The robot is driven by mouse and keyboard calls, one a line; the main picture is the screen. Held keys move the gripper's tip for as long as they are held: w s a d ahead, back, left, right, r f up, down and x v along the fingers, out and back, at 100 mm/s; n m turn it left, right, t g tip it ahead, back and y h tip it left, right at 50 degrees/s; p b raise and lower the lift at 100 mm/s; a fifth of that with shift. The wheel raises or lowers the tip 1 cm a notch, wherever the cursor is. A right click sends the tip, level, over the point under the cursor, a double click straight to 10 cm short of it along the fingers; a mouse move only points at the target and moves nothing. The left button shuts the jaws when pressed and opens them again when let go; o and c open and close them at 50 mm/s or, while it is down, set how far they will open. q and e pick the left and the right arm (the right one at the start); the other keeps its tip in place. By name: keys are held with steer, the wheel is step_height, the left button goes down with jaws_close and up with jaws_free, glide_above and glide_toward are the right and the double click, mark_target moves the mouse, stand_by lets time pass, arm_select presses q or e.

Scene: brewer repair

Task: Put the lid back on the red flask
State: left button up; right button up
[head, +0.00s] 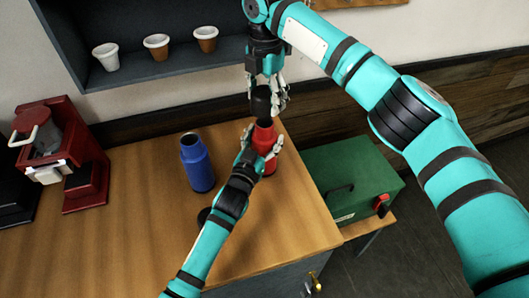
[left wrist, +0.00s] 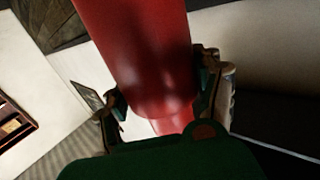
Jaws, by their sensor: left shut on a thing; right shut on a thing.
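The red flask (head: 266,139) stands upright on the wooden table near its back right corner. My left gripper (head: 261,153) is shut around its body from the front. In the left wrist view the red flask (left wrist: 140,60) runs between the fingers of the left gripper (left wrist: 165,100). My right gripper (head: 267,92) comes down from above and is shut on the black lid (head: 261,102). The lid is directly over the flask's top; whether they touch I cannot tell. The flask's mouth is hidden.
An open blue flask (head: 197,165) stands left of the red one. A dark round piece (head: 206,215) lies beside my left forearm. A red brewer (head: 62,150) is at far left. A green toolbox (head: 350,180) sits right of the table. Shelf cups (head: 156,46) are behind.

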mark_target(265, 122)
steer(key=shift+f, duration=2.5)
steer(key=shift+f, duration=0.1)
steer(key=shift+f, duration=0.8)
steer(key=shift+f, duration=0.55)
